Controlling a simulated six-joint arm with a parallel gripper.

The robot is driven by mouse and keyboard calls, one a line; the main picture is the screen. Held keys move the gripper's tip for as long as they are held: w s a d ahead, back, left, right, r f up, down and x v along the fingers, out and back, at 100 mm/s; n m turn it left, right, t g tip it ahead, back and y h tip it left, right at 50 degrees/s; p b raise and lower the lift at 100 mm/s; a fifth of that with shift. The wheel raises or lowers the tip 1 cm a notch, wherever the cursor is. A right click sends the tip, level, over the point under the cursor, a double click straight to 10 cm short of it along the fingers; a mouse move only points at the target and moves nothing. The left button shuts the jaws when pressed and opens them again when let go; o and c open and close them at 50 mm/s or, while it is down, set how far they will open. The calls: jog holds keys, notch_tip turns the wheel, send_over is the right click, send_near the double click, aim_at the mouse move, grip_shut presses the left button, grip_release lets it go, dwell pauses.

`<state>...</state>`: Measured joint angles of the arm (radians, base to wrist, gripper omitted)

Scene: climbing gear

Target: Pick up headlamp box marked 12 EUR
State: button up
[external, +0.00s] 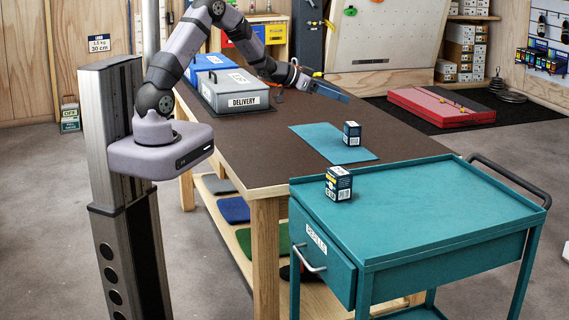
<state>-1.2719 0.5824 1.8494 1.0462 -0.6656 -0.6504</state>
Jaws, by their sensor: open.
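Two small dark boxes with white and yellow print are in the external view, either of which may be the headlamp box. One box (339,184) stands upright on top of the teal cart, near its far left corner. The other box (352,134) stands on the teal mat on the workbench. The prices on them are too small to read. My gripper (326,89) is open, in the air over the workbench, above and to the left of the box on the mat. It is clear of both boxes and appears empty.
The teal mat (318,142) lies on the brown workbench (232,140). A grey case labelled DELIVERY (240,92) and a blue case (206,66) sit at the bench's far left. The teal cart (410,205) adjoins the bench, with a drawer and dark push handle. The bench middle is clear.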

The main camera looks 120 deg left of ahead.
send_near(346, 126)
jog(key=x, duration=0.5)
jog(key=shift+f, duration=0.2)
jog(key=shift+p+x, duration=1.2)
jog(key=shift+x, duration=2.5)
jog(key=shift+a+r, duration=0.1)
jog(key=c, duration=1.2)
